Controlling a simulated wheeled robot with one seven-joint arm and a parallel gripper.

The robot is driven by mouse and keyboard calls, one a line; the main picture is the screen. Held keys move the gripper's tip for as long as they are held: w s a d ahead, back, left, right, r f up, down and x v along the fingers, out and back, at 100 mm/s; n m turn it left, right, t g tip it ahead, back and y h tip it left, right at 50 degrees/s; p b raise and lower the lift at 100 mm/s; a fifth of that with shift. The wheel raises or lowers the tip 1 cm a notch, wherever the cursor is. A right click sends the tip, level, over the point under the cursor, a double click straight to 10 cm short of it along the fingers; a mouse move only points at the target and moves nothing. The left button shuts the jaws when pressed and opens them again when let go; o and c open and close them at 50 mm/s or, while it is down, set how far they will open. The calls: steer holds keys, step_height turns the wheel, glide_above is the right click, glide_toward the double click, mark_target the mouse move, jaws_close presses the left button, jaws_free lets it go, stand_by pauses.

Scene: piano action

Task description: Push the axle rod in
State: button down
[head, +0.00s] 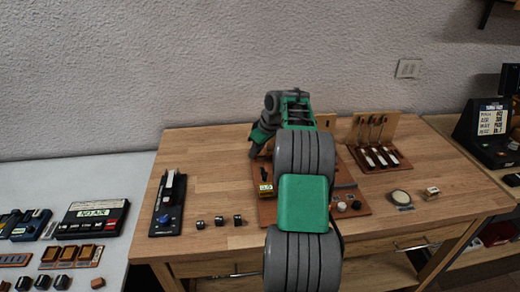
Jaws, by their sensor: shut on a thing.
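My gripper (254,151) is at the back left of the brown wooden board (268,213), low over its rear edge. It is small and dark here, and its fingertips are partly lost behind my green and grey arm. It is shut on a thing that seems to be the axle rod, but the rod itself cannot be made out. My arm hides most of the board's middle, so how far the rod sits in its hole cannot be told.
A black panel with a lever (168,205) and several small dark blocks (219,221) lie left on the wooden table (205,150). A rack of hammers (378,155), a round dial (400,197) and a small metal block (431,192) are to the right. The back left tabletop is clear.

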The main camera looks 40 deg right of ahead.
steer(key=shift+s+f, duration=0.1)
steer(key=c, duration=1.4)
jaws_free()
steer(key=v, duration=0.8)
steer(key=shift+p, duration=0.3)
